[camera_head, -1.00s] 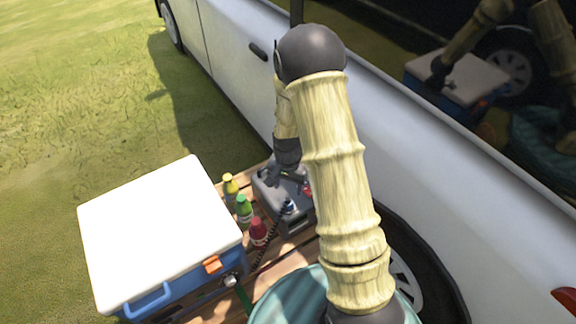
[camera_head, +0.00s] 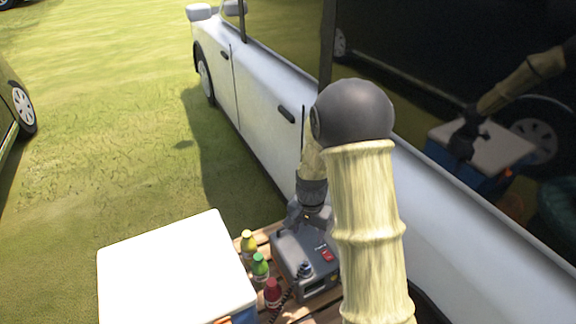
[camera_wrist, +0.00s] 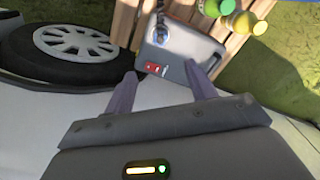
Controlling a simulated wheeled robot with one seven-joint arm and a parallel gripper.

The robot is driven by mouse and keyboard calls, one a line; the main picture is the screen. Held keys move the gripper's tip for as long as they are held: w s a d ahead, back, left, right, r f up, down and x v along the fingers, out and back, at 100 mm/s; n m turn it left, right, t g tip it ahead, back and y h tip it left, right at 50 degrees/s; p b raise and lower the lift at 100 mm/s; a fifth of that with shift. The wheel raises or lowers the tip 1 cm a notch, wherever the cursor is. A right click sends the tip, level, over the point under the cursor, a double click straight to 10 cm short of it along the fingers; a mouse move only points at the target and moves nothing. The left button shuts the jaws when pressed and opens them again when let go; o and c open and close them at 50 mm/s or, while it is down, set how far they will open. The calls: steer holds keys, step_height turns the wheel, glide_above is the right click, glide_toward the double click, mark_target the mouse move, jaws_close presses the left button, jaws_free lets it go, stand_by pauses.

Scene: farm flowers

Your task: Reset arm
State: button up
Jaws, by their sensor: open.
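My gripper (camera_wrist: 163,88) shows in the wrist view with its two fingers spread apart and nothing between them. In the head view my gripper (camera_head: 297,213) is partly hidden by my own arm. It is close to the grey box-shaped device (camera_head: 303,262) with a red switch and a dark knob. The device also shows in the wrist view (camera_wrist: 182,45), beyond the fingertips. Whether the gripper touches it I cannot tell.
A white-lidded cooler (camera_head: 178,270) stands left of the yellow (camera_head: 248,242), green (camera_head: 260,266) and red (camera_head: 273,292) bottles on a wooden pallet (camera_head: 268,233). A white car (camera_head: 262,120) stands close on the right. Open grass (camera_head: 110,130) lies to the left.

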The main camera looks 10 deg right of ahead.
steer(key=s+r+n+t, duration=0.3)
steer(key=s+r+n, duration=0.4)
steer(key=s+r, duration=0.55)
steer(key=w+p+v, duration=0.2)
steer(key=p+v, duration=1.4)
steer(key=p, duration=0.1)
steer(key=shift+w+r+p, duration=0.25)
steer(key=shift+p, duration=0.05)
steer(key=shift+d, duration=0.1)
stand_by(0.8)
